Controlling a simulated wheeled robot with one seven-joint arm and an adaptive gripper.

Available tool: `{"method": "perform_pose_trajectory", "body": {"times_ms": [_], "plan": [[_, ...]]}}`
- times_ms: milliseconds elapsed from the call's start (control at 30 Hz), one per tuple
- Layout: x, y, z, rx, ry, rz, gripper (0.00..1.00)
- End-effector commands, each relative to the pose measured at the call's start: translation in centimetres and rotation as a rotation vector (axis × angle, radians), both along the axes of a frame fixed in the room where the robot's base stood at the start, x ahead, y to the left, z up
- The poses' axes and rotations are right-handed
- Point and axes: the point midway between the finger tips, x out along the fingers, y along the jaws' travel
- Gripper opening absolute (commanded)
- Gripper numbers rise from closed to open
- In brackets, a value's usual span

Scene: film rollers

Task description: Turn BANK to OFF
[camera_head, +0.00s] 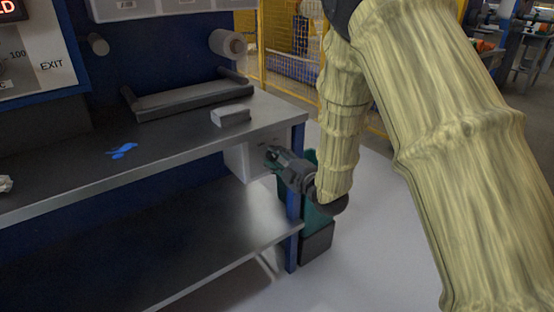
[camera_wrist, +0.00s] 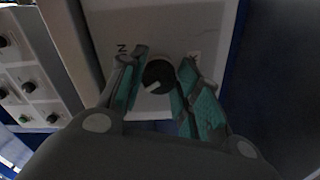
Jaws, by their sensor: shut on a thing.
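My gripper (camera_head: 278,158) reaches to a white box (camera_head: 240,163) under the right end of the workbench shelf in the head view. In the wrist view a round black knob (camera_wrist: 158,74) with a white pointer mark sits on the light panel (camera_wrist: 170,20). My gripper's teal-padded fingers (camera_wrist: 160,80) stand on either side of the knob and are shut on it. The pointer mark lies toward the lower left of the knob. Lettering left of the knob shows only partly, ending in N; the mark on the right is hardly readable. The knob is hidden in the head view.
The metal workbench (camera_head: 180,165) has a blue leg (camera_head: 293,240) close beside my gripper. A small grey block (camera_head: 230,116) and a blue smear (camera_head: 122,150) are on its top. Another panel with several dark knobs (camera_wrist: 28,87) stands at left in the wrist view.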

Motion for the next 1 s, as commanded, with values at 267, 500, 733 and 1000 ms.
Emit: {"method": "perform_pose_trajectory", "body": {"times_ms": [267,500,733,1000], "plan": [[0.0,0.0,0.0,-0.001,0.001,0.0,0.36],[0.0,0.0,0.0,-0.001,0.001,0.0,0.54],[-0.2,-0.1,0.0,-0.001,0.001,0.0,0.54],[-2.8,-2.1,-0.1,-0.001,0.002,0.0,0.54]]}}
